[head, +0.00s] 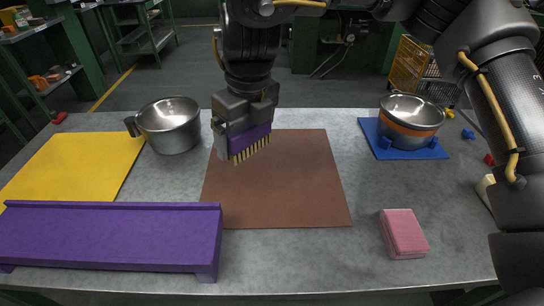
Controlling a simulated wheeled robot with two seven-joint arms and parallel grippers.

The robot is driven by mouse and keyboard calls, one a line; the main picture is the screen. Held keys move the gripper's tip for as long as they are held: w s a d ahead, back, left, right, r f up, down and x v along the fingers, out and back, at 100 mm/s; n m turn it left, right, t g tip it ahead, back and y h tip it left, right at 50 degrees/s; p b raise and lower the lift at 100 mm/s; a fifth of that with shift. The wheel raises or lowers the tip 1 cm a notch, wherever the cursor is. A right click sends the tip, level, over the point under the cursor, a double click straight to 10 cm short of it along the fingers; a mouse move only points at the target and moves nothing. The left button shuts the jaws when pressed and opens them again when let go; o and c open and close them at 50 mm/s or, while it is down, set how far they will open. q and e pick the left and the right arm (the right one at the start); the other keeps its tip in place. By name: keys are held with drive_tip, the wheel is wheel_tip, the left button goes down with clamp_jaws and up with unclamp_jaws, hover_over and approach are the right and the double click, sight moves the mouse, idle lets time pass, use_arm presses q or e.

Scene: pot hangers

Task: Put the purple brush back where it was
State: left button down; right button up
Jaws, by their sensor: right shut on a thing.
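The purple brush (250,140) has tan bristles pointing down. My right gripper (243,128) is shut on it and holds it above the upper left part of the brown mat (290,190). The fingers hide part of the brush's body. The brush seems clear of the mat, though the exact height is hard to tell. A long purple rack or shelf (110,235) stands at the front left of the table. My left gripper is not in view.
A metal pot (170,125) stands left of the brush, by a yellow mat (80,165). A metal bowl (410,118) with an orange band sits on a blue holder (430,153) at the back right. A pink sponge (403,233) lies front right. The brown mat is otherwise bare.

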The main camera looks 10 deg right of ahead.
drive_tip(key=w+d+f, duration=0.4)
drive_tip(key=w+d, duration=0.1)
drive_tip(key=w, duration=0.3)
hover_over(270, 152)
drive_tip(key=s, duration=0.1)
wheel_tip(270, 152, down, 5)
drive_tip(key=shift+a+r+p, duration=0.15)
drive_tip(key=shift+r+p, duration=0.05)
drive_tip(key=shift+p, duration=0.15)
drive_tip(key=shift+w+d+f, duration=0.2)
drive_tip(key=shift+f, duration=0.3)
wheel_tip(270, 152, down, 3)
drive_tip(key=shift+w+d+f, duration=0.15)
drive_tip(key=shift+f, duration=0.1)
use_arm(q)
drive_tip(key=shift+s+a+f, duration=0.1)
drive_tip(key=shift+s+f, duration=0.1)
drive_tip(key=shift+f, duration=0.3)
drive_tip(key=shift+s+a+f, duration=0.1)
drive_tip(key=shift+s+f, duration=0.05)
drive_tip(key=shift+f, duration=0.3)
